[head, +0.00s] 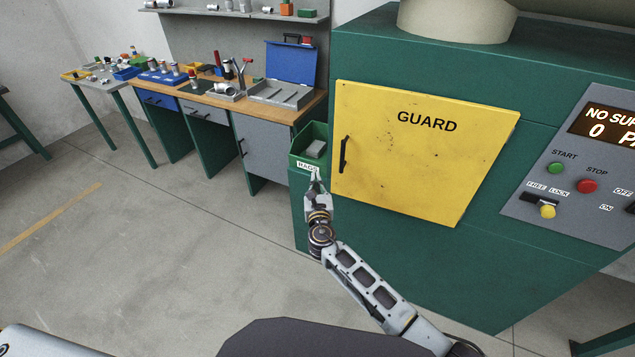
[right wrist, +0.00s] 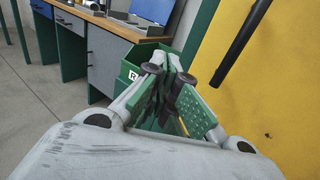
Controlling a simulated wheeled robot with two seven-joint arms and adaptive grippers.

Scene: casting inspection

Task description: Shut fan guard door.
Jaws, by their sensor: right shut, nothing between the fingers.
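The yellow fan guard door (head: 425,155), marked GUARD, is on the front of the green machine (head: 400,55). It lies close to the machine's front; I cannot tell whether a small gap is left. Its black bar handle (head: 344,155) is upright near the door's left edge. My right gripper (head: 315,176) is shut and empty, left of and below the handle, in front of the green RAGS bin. In the right wrist view the shut fingers (right wrist: 167,66) are left of the handle (right wrist: 240,42) and apart from it. My left gripper is out of view.
The green RAGS bin (head: 309,150) stands at the machine's left side, close to my right gripper. A workbench (head: 245,108) with tools and a blue-lidded box is beyond it. A control panel (head: 580,170) is right of the door. The floor at left is clear.

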